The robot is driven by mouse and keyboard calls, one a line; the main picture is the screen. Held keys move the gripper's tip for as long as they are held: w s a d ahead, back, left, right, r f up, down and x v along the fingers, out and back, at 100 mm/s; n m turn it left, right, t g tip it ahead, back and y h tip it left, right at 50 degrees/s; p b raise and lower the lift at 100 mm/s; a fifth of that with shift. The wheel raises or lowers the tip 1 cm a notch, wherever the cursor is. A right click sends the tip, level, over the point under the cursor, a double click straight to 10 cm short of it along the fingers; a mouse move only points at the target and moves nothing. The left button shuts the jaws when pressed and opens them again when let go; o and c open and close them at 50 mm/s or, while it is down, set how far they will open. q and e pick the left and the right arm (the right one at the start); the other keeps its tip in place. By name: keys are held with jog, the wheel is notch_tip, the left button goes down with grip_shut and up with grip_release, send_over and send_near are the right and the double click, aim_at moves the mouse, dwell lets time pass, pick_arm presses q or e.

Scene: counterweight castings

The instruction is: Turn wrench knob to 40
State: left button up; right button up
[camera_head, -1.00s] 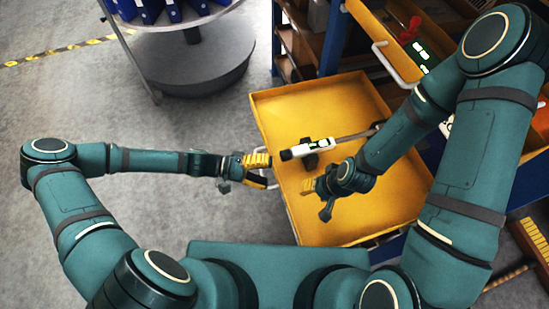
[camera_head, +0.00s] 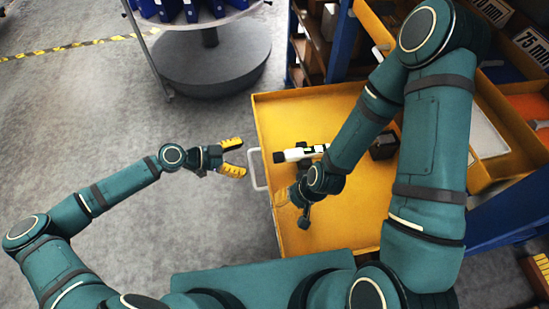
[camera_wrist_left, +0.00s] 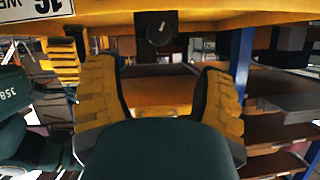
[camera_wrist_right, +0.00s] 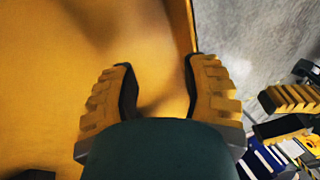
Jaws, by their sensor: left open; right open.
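The wrench (camera_head: 300,153) has a white body with a black end and small green display. It lies in the open yellow drawer (camera_head: 330,100); my right arm hides its far part. In the left wrist view a small grey round end (camera_wrist_left: 157,31), possibly the knob, shows against a black block; its setting cannot be read. My left gripper (camera_head: 238,157) is open and empty, outside the drawer, left of the wrench's near end and apart from it. My right gripper (camera_head: 283,199) is open over the drawer's near left part; its fingers (camera_wrist_right: 158,75) hold nothing.
A round trolley (camera_head: 210,60) with blue bins stands at the back. Shelves and yellow trays (camera_head: 510,130) are on the right. The grey floor (camera_head: 110,120) at left is clear.

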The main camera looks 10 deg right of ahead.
aim_at(276, 158)
pick_arm(q)
jog(key=x, duration=1.2)
jog(key=shift+c, duration=0.2)
jog(key=c, duration=1.2)
